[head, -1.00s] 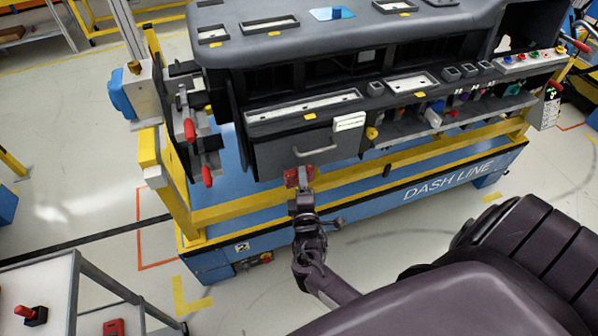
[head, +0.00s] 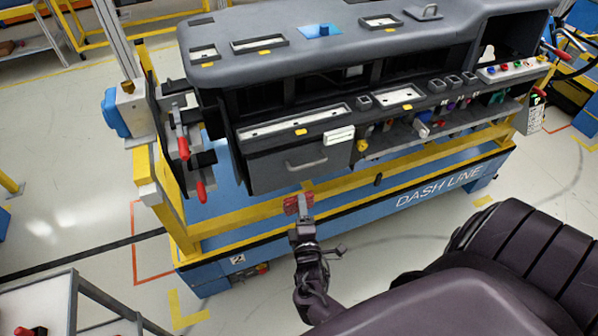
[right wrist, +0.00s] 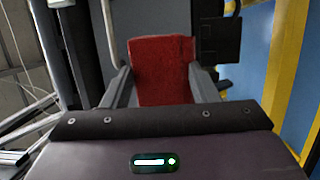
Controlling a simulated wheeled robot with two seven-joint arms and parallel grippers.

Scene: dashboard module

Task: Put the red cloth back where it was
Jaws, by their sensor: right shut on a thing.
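The red cloth (head: 291,206) is held in my right gripper (head: 299,204), in front of and below the grey drawer (head: 283,170) of the dashboard module. In the right wrist view the cloth (right wrist: 162,68) stands up between the two fingers, which are shut on it. The drawer's front, with its bar handle (head: 306,165), looks flush with the module; its inside is hidden. The cloth appears apart from the drawer front. My left gripper is out of view.
The dashboard module (head: 330,55) sits on a yellow and blue stand (head: 440,198). A yellow rail (head: 250,213) runs behind my right gripper. Red-handled clamps (head: 183,148) stick out at the module's left. A blue item (head: 318,31) lies on top. The floor in front is clear.

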